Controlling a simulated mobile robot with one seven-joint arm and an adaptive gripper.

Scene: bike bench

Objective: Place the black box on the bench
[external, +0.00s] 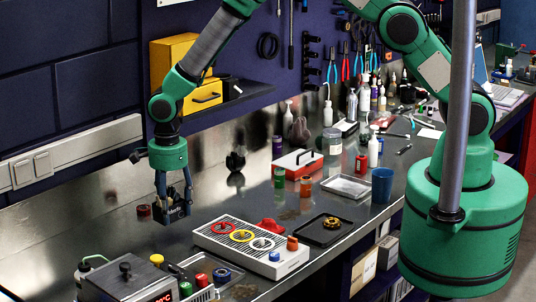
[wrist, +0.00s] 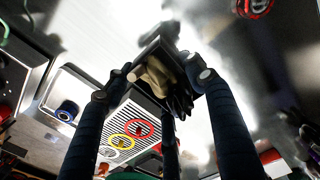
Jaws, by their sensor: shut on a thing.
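The small black box (external: 178,213), with pale lettering on its side, hangs between the fingers of my gripper (external: 173,203) at the left of the external view. In the wrist view the black box (wrist: 160,48) shows something tan and dark inside it, and the gripper's fingers (wrist: 152,84) close on it from both sides. The metal bench (external: 110,235) lies below. The box looks low over the bench, but I cannot tell whether its underside touches. Part of the box is hidden by the fingers.
A slotted white tray with coloured rings (external: 250,245) stands close to the right of the box. A device with a red display (external: 130,280) is at the front left. A dark red round item (external: 143,211) lies left of the box. Bare metal lies behind it.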

